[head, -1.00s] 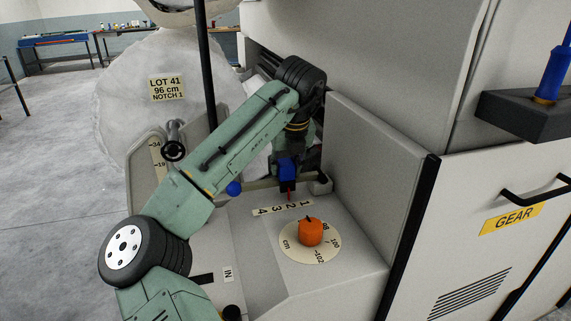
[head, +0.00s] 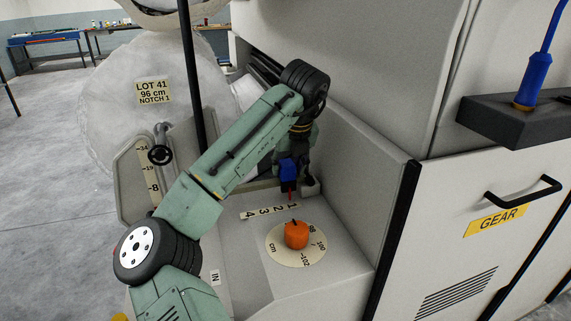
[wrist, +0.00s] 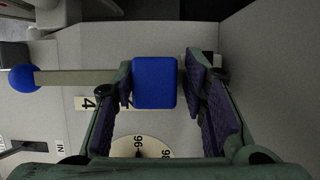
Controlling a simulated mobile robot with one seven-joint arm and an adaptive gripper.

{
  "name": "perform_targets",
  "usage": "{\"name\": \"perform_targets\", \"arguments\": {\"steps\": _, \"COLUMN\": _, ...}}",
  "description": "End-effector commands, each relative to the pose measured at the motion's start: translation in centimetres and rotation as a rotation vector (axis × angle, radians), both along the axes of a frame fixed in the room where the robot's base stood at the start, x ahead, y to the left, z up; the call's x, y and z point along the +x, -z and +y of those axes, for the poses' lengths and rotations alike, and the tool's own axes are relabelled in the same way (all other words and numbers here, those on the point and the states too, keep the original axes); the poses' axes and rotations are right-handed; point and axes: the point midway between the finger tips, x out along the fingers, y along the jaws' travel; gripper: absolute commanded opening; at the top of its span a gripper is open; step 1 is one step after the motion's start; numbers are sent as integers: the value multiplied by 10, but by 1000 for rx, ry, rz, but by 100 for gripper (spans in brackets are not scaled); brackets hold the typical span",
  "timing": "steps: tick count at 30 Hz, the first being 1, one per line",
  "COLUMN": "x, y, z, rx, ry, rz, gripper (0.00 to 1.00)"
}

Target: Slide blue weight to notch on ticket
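The blue weight (head: 287,169) hangs on the beam by the machine's inner wall, its red pointer (head: 290,195) showing just above the "1" of the number strip (head: 268,212). In the wrist view the blue weight (wrist: 155,83) sits between the fingers of my gripper (wrist: 157,68). The left finger is against or very near it, and a narrow gap shows at the right finger, so the gripper looks open around it. The beam (wrist: 80,77) ends left in a blue ball (wrist: 23,78). The ticket (head: 154,92) reads "LOT 41, 96 cm, NOTCH 1".
An orange knob (head: 296,235) sits on a round cm dial (head: 280,257) in front of the strip. A raised side panel (head: 372,205) stands right of it. A handwheel (head: 160,155) and scale plate (head: 153,187) are at left. A blue-handled tool (head: 536,75) stands on a dark shelf.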

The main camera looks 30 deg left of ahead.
Motion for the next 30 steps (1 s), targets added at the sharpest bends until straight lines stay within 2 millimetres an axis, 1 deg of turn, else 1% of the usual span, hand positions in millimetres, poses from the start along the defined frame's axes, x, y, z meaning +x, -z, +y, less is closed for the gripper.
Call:
{"name": "perform_targets", "arguments": {"steps": 1, "x": 1, "y": -1, "z": -2, "rx": -1, "ry": 6, "rz": -4, "gripper": 40}}
{"name": "perform_targets", "arguments": {"steps": 6, "x": 0, "y": -1, "z": -1, "rx": 0, "ry": 4, "rz": -1, "gripper": 51}}
{"name": "perform_targets", "arguments": {"steps": 14, "x": -1, "y": 0, "z": 0, "rx": 1, "ry": 0, "rz": 2, "gripper": 52}}
{"name": "perform_targets", "arguments": {"steps": 17, "x": -2, "y": -3, "z": -1, "rx": 1, "ry": 0, "rz": 2, "gripper": 52}}
{"name": "perform_targets", "arguments": {"steps": 20, "x": -4, "y": -14, "z": -4, "rx": 1, "ry": 1, "rz": 1, "gripper": 52}}
{"name": "perform_targets", "arguments": {"steps": 22, "x": -7, "y": -25, "z": -8, "rx": 1, "ry": 1, "rz": 1, "gripper": 52}}
{"name": "perform_targets", "arguments": {"steps": 27, "x": -17, "y": -62, "z": -17, "rx": 6, "ry": -1, "rz": 0, "gripper": 52}}
{"name": "perform_targets", "arguments": {"steps": 30, "x": -22, "y": -80, "z": -24, "rx": 6, "ry": -1, "rz": 0, "gripper": 52}}
